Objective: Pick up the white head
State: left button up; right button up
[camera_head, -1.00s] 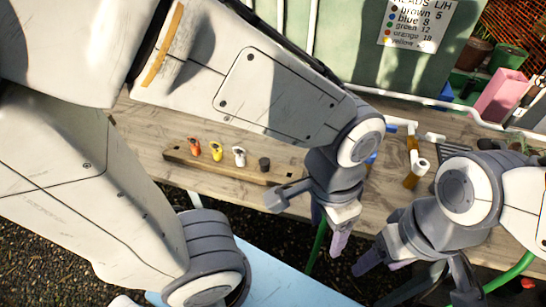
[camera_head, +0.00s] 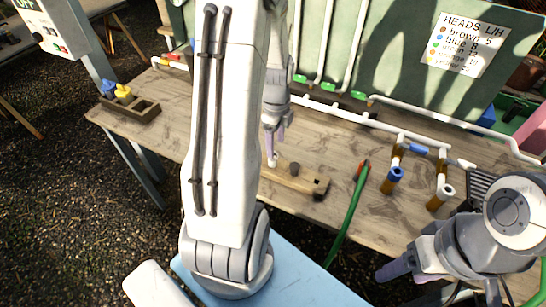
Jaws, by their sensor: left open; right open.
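The white head (camera_head: 272,160) stands at the visible left part of the wooden rack (camera_head: 285,181), partly hidden by my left arm and gripper. My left gripper (camera_head: 273,142) is open and points down, its fingertips just above or around the white head; I cannot tell whether they touch it. The rack's left part, where the orange and yellow heads stood, is hidden behind my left arm. My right gripper (camera_head: 440,284) is open and empty at the lower right, in front of the table edge.
White pipes (camera_head: 355,117) and brown-and-blue tubes (camera_head: 391,181) are behind and right. A wooden block with yellow and blue heads (camera_head: 131,106) is far left.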

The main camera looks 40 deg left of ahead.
aim_at(273, 160)
pick_arm(q)
notch_tip(273, 160, down, 3)
jog(key=shift+r, duration=0.2)
jog(key=shift+s+a+f+p, duration=0.15)
jog(key=shift+f+p, duration=0.1)
jog(key=shift+f, duration=0.6)
jog(key=shift+a+f+p, duration=0.1)
jog(key=shift+f+p, duration=0.15)
jog(key=shift+f, duration=0.55)
jog(key=shift+s+a+f+p, duration=0.15)
jog(key=shift+f+p, duration=0.1)
jog(key=shift+f, duration=0.6)
jog(key=shift+w, duration=0.1)
grip_shut()
